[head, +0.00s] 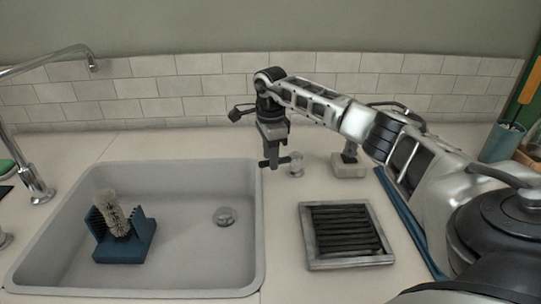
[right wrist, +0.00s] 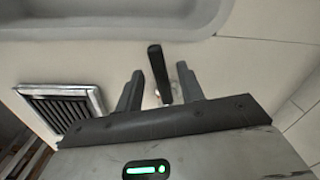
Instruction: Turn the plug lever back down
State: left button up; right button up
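The plug lever shows as a black handle (head: 284,160) on a short chrome post (head: 297,166) on the counter, just right of the sink. In the right wrist view the black lever (right wrist: 159,73) stands out past the fingers, toward the sink. My right gripper (head: 271,164) points down at the lever from above. In the right wrist view its two fingers (right wrist: 160,92) are apart, with the lever between them; I cannot tell whether either touches it. The drain plug (head: 225,216) sits in the sink floor. My left gripper is not in view.
The grey sink (head: 190,280) holds a blue rack (head: 125,248) with a bristle brush (head: 110,212). A framed black slotted tray (head: 307,250) lies on the counter right of the sink. A small block stand (head: 348,168) is behind it. The faucet (head: 30,180) stands at left.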

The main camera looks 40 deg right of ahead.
jog(key=shift+f, duration=0.2)
jog(key=shift+c, duration=0.4)
grip_shut()
